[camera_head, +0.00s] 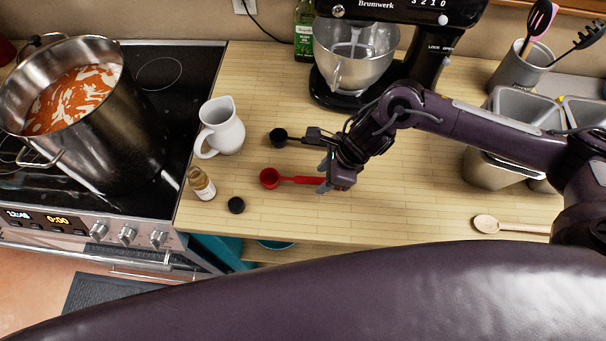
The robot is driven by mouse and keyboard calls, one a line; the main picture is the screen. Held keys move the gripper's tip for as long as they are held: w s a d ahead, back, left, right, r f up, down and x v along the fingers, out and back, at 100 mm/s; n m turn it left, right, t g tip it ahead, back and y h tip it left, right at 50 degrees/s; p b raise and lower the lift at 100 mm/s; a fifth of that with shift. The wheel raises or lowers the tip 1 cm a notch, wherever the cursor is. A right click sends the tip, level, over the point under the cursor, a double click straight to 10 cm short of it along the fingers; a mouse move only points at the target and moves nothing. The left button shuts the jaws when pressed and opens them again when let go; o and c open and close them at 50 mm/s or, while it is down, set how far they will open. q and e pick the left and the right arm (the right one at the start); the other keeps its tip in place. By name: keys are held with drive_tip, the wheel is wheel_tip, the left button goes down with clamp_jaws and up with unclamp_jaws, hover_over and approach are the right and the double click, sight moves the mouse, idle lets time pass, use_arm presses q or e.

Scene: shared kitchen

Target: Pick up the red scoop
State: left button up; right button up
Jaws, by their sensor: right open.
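The red scoop (270,178) lies on the wooden counter, its cup to the left and its handle pointing right. My right gripper (322,178) is at the right end of the red handle, with its fingers pointing left and down. The gripper is open; whether a finger touches the handle cannot be told. Part of the handle's end is hidden by the gripper. A black scoop (279,137) lies just behind the red one, its handle reaching toward my right wrist. My left gripper is not in view.
A white pitcher (222,127), a small spice jar (201,184) and a black lid (236,205) stand left of the scoops. A stand mixer (352,60) is behind. A wooden spoon (487,224) lies at right. A pot (100,130) sits on the stove.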

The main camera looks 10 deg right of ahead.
drive_tip(key=shift+x, duration=1.4)
drive_tip(key=shift+w, duration=0.1)
clamp_jaws()
